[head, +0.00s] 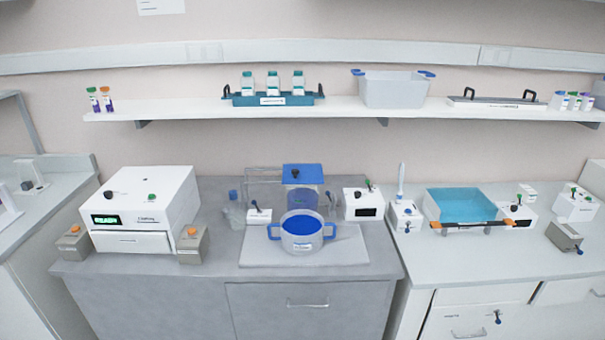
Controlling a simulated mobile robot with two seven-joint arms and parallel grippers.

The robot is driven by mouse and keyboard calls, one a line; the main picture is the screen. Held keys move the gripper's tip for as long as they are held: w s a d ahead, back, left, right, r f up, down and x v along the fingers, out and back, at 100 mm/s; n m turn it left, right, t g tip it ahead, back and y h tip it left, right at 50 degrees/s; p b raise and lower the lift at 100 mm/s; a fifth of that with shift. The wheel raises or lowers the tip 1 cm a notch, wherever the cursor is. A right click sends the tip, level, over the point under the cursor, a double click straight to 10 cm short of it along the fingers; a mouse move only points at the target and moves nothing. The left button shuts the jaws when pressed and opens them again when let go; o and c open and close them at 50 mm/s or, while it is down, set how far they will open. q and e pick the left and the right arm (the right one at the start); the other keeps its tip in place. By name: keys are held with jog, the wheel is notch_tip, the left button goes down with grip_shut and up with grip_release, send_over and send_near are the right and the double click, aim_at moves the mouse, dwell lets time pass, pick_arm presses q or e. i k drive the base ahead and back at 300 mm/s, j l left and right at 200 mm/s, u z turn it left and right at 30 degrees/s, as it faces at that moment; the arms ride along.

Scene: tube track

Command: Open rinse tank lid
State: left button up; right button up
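No label that I can read marks the rinse tank, so I cannot tell which vessel it is. A clear tank with a blue top (303,174) stands at the back middle of the grey counter, with a small dark knob on the top. In front of it is a round clear pot (302,244) with blue handles and a blue surface inside. On the right counter is a rectangular basin (462,205) with a teal top surface and a black bar with orange ends along its front. Neither of my grippers is in view.
A white box device (148,205) with a green display stands left, between two small grey boxes. Small white switch boxes (362,205) stand by the vessels. The shelf (200,112) holds a bottle rack (273,98), a grey tub (393,92) and a flat black-handled piece (495,103).

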aim_at(312, 174)
jog(key=i+l+u, duration=0.1)
jog(key=u, duration=0.75)
jog(key=l+u, duration=0.3)
jog(key=l, duration=0.25)
jog(key=i+l+u, duration=0.1)
jog(key=l+u, duration=0.25)
jog(key=l, duration=0.2)
